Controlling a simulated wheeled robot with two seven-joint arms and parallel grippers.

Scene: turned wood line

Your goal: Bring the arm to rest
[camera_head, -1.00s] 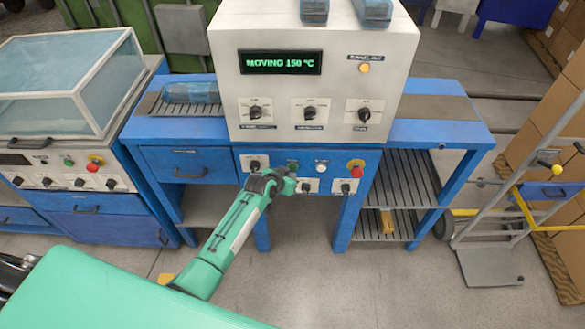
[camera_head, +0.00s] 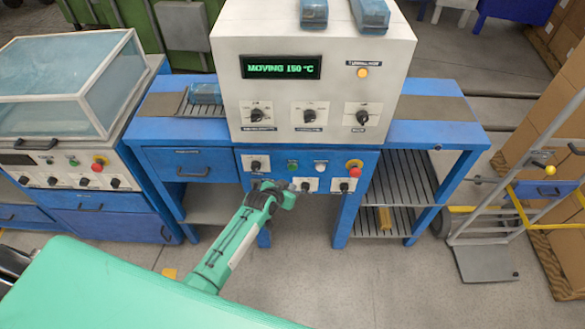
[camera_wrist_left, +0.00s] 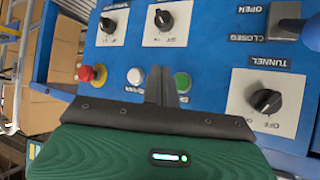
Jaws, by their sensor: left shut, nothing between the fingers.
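My left gripper (camera_head: 290,187) is in front of the blue control panel (camera_head: 262,178) of the tunnel machine. It is shut and empty; in the left wrist view its fingers (camera_wrist_left: 160,86) are together, pointing at the panel. The panel carries a green button (camera_wrist_left: 182,82), a white button (camera_wrist_left: 135,76), a red stop button (camera_head: 354,165) and black knobs, including the tunnel knob (camera_wrist_left: 266,101). In the head view the gripper looks close to the panel; I cannot tell the exact gap. The display (camera_head: 281,67) reads MOVING 150 °C. My right gripper is not in view.
A translucent blue piece (camera_head: 205,93) lies on the conveyor (camera_head: 165,104) at the tunnel's left side. A machine with a clear cover (camera_head: 60,75) stands left. A hand truck (camera_head: 510,215) and cartons stand right. The floor (camera_head: 330,290) in front is clear.

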